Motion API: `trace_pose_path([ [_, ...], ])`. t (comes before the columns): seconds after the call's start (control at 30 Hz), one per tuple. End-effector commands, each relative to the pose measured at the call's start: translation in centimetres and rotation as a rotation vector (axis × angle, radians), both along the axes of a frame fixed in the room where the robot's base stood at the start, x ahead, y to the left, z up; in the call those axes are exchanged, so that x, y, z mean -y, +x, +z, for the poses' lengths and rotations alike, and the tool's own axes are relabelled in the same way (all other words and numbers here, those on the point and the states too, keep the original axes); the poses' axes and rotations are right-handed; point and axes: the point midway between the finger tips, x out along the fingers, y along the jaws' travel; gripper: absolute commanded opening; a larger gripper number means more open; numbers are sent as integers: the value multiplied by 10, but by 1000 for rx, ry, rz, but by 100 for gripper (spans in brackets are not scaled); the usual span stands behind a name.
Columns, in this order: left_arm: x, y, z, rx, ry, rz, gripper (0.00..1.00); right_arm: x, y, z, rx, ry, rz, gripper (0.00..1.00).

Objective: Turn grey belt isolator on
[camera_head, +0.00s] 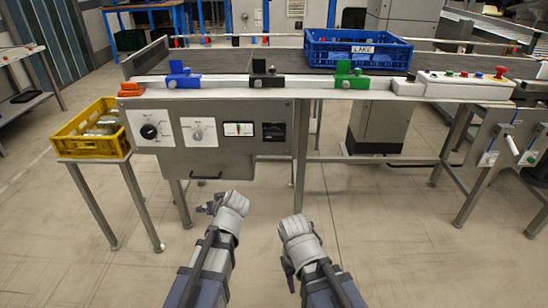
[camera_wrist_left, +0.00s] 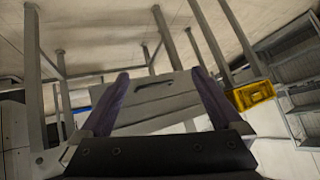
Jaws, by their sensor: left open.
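A grey control panel (camera_head: 215,165) hangs under the front of the conveyor. It carries a black rotary knob (camera_head: 149,131) on a white plate and, to its right, a grey rotary knob (camera_head: 198,132) on a white plate. The labels are too small to read, so I cannot tell for sure which is the isolator or its setting. My left gripper (camera_head: 210,205) is open and empty, below and in front of the panel; its spread fingers show in the left wrist view (camera_wrist_left: 160,74). My right gripper (camera_head: 288,268) is lower and to the right; its jaws are unclear.
A blue crate (camera_head: 357,52) labelled LAKE sits on the belt. Blue (camera_head: 182,76), black (camera_head: 266,77) and green (camera_head: 350,77) brackets line the front rail. A yellow crate (camera_head: 92,146) stands at left. A button box (camera_head: 465,87) is at right. Floor before the panel is clear.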

Motion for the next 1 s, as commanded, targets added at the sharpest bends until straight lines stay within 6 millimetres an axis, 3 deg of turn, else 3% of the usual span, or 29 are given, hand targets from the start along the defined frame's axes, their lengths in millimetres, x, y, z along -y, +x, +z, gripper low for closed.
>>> trace_pose_path([
  [0.03, 8, 26, 9, 115, 27, -8, 100, 0, 0, -10, 0, 0, 0, 50],
  [0.13, 32, 65, 47, 347, 56, -58, 100, 0, 0, -12, 0, 0, 0, 50],
  [0.2, 59, 88, 74, 489, 55, -124, 100, 0, 0, -12, 0, 0, 0, 50],
  [0.33, 115, 113, 111, 676, 19, -274, 100, 0, 0, -12, 0, 0, 0, 50],
  [0.5, 169, 124, 132, 779, -33, -425, 100, 0, 0, -12, 0, 0, 0, 50],
  [0.63, 185, 125, 137, 800, -53, -472, 100, 0, 0, -12, 0, 0, 0, 50],
  [1.0, 190, 135, 137, 803, -57, -478, 100, 0, 0, -12, 0, 0, 0, 50],
])
